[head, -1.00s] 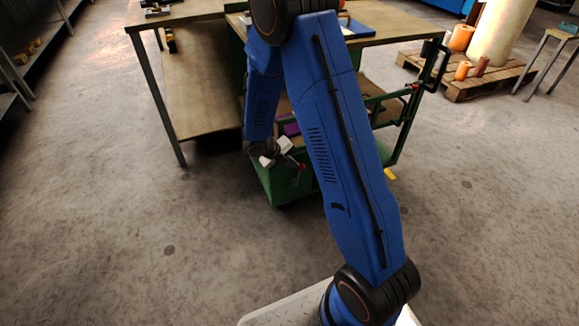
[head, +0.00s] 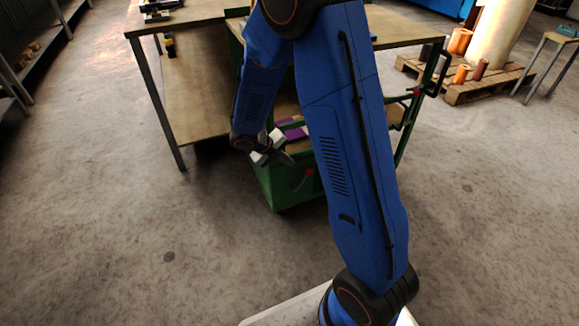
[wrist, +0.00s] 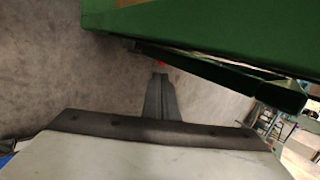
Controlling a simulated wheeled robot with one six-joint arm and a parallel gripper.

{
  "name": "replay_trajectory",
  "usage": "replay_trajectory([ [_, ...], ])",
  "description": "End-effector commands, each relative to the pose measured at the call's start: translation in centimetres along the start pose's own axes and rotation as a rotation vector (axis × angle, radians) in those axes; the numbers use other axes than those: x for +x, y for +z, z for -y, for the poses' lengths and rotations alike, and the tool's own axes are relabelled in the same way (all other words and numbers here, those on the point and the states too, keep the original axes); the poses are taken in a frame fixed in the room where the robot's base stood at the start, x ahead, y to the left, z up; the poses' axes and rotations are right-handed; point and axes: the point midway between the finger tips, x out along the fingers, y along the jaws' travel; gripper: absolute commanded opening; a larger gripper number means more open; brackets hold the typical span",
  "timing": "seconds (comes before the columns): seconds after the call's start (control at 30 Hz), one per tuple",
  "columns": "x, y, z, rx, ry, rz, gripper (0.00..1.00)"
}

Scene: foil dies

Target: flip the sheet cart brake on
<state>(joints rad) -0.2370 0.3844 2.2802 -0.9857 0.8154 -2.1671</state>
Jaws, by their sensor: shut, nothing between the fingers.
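The green sheet cart (head: 275,192) stands half under the workbench, partly hidden by my arm. A small red-tipped lever (head: 309,172) shows low on its near end, probably the brake; its setting is hard to tell. My gripper (head: 287,158) is shut and empty, just above and left of the red tip and apart from it in the head view. In the wrist view my closed fingers (wrist: 160,80) point at a small red spot (wrist: 162,64) beneath the green cart body (wrist: 225,30). A dark green bar (wrist: 215,70) runs along there.
The workbench (head: 190,105) stands behind and left of the cart. The cart's upright handle (head: 436,70) rises at right. A pallet (head: 470,85) with rolls stands farther right. The floor (head: 150,230) in front and left is clear.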

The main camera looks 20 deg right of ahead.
Motion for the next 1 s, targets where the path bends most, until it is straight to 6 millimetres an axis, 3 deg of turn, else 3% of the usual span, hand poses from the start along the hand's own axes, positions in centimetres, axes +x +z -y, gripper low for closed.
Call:
replay_trajectory([
  [0.2, -3.0, -0.1, 1.5, 0.002, 0.000, 0.002, 0.00],
  [0.4, -4.5, -0.2, 2.2, 0.000, 0.000, 0.001, 0.00],
  [1.0, -4.8, -0.2, 2.3, 0.001, 0.000, 0.000, 0.00],
])
